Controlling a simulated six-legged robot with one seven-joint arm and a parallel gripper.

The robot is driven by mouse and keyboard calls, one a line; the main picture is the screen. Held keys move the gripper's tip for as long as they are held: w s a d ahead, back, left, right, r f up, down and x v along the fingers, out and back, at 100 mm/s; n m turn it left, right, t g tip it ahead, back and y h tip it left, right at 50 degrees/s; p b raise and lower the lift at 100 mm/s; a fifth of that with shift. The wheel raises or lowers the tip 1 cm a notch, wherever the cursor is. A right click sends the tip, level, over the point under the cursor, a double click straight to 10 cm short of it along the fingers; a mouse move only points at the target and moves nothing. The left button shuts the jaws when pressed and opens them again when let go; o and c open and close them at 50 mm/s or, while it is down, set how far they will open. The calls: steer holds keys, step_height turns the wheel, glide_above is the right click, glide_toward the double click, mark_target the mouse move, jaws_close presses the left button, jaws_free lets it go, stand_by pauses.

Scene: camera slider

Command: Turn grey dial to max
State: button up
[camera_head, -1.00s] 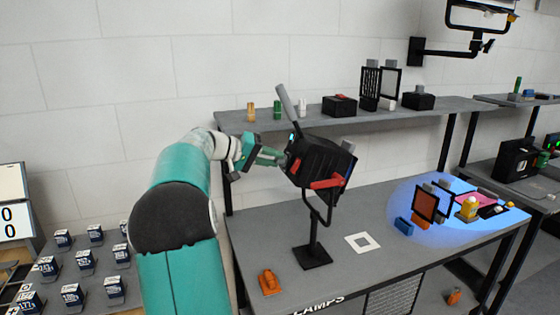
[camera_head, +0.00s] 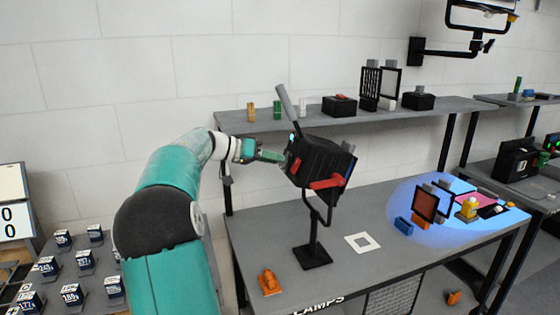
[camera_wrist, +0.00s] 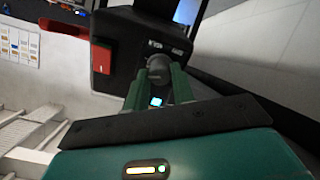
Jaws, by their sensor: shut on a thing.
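The grey dial (camera_wrist: 158,66) sticks out from this panel, under small white markings too blurred to read. My gripper (camera_head: 284,159) reaches the lamp's left end. In the wrist view its green fingers (camera_wrist: 160,84) are closed around the dial's two sides. The dial's pointer setting cannot be made out.
A shelf (camera_head: 235,122) with small items runs behind the lamp. An orange object (camera_head: 268,282) lies on the table (camera_head: 380,275) near the stand.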

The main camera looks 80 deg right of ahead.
steer(key=shift+m, duration=0.6)
steer(key=m, duration=0.3)
steer(key=o, duration=0.5)
steer(key=shift+m, duration=0.4)
steer(key=shift+o, duration=1.4)
steer(key=v, duration=0.7)
steer(key=shift+w, duration=0.1)
